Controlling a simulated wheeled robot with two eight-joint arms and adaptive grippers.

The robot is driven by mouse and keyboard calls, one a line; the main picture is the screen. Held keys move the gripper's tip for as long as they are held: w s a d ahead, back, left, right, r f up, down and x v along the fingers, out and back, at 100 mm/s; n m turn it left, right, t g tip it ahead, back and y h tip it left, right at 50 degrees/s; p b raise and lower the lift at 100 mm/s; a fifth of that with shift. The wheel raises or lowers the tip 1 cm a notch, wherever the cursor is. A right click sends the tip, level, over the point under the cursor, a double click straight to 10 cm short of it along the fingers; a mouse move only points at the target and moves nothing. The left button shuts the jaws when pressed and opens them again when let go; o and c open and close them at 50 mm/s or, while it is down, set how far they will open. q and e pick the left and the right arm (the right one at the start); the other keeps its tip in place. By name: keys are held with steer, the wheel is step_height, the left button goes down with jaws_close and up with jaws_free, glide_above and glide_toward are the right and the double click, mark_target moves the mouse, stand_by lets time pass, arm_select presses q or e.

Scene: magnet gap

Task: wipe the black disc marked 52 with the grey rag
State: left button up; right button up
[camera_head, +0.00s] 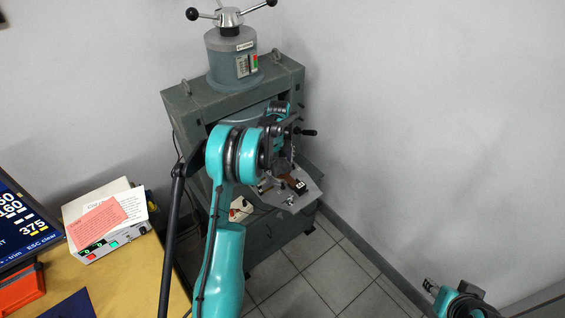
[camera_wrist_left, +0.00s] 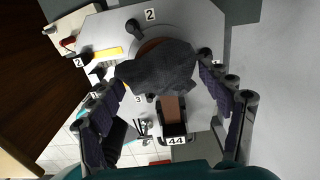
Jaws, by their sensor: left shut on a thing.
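The grey rag (camera_wrist_left: 160,70) is bunched between the fingertips of my left gripper (camera_wrist_left: 162,75), which is shut on it. In the wrist view the rag lies in front of a round part with a reddish-brown face (camera_wrist_left: 152,43) and covers much of it. I cannot tell whether it touches that face. No number 52 is readable in either view, and I cannot make out the black disc. In the head view my left gripper (camera_head: 284,150) is at the front of the green machine, and the rag is not clear there. My right gripper (camera_head: 430,286) is at the lower right, away from the machine.
The green machine (camera_head: 183,100) has a grey shelf (camera_head: 303,199) with a plate marked 44 (camera_wrist_left: 175,140) and other small numbered parts. A yellow table (camera_head: 130,275) with a control box (camera_head: 122,238) and a screen (camera_head: 18,228) stands at left. The tiled floor (camera_head: 335,275) is clear.

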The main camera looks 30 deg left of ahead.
arm_select(q)
steer(key=shift+s+a, duration=0.15)
steer(key=shift+s, duration=0.3)
steer(key=shift+w, duration=0.1)
steer(key=shift+w+d, duration=0.25)
steer(key=shift+w, duration=0.4)
steer(key=shift+w+d, duration=0.25)
steer(key=shift+w, duration=0.35)
steer(key=shift+s, duration=0.15)
steer(key=shift+s+a, duration=0.25)
steer(key=shift+s, duration=0.35)
steer(key=shift+s+a, duration=0.25)
steer(key=shift+s, duration=0.35)
